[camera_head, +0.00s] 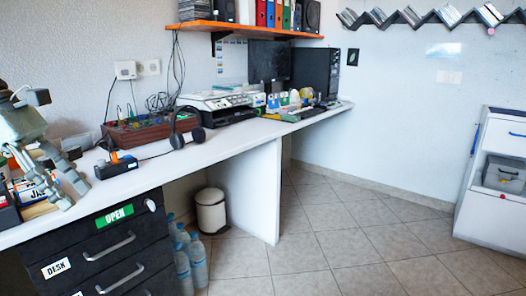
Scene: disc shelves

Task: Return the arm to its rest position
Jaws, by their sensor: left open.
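My left arm comes in at the left edge of the head view, over the near end of the white desk (230,148). Its grey left gripper (70,194) points down and to the right, with its fingers apart and nothing seen between them. Small items on the desk behind and beside it are partly hidden by the arm. I cannot tell whether the fingertips touch the desk top. My right gripper does not show.
A black device with an orange part (117,166), headphones (187,130) and a printer (222,102) stand along the desk. Dark drawers (108,250) are below. An orange shelf (240,29) hangs above. A bin (211,210) and bottles (190,258) stand underneath. The tiled floor (350,240) is clear.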

